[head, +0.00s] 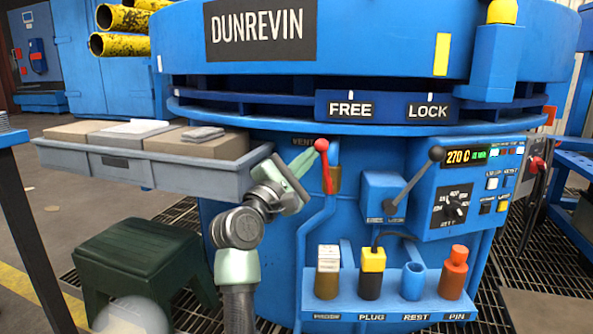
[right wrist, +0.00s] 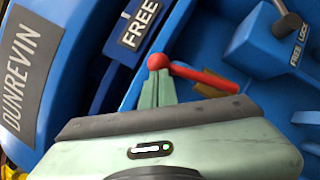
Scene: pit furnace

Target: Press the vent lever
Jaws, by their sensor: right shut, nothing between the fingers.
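The vent lever (head: 326,172) is a red handle with a round red ball on top, standing upright under the VENT label on the blue furnace. In the right wrist view the lever (right wrist: 203,77) runs right from its ball, just beyond my fingertips. My right gripper (head: 313,152) is shut and empty, to the left of the ball. Its green fingers (right wrist: 157,78) overlap the ball's lower edge in the wrist view; I cannot tell whether they touch it. My left gripper is not in view.
A grey tray (head: 120,166) with tan blocks juts out on the left above a dark green stool (head: 135,262). A black-knobbed FREE/LOCK lever (head: 418,180) stands right of the vent lever. A rack (head: 395,303) below holds several plugs and pins.

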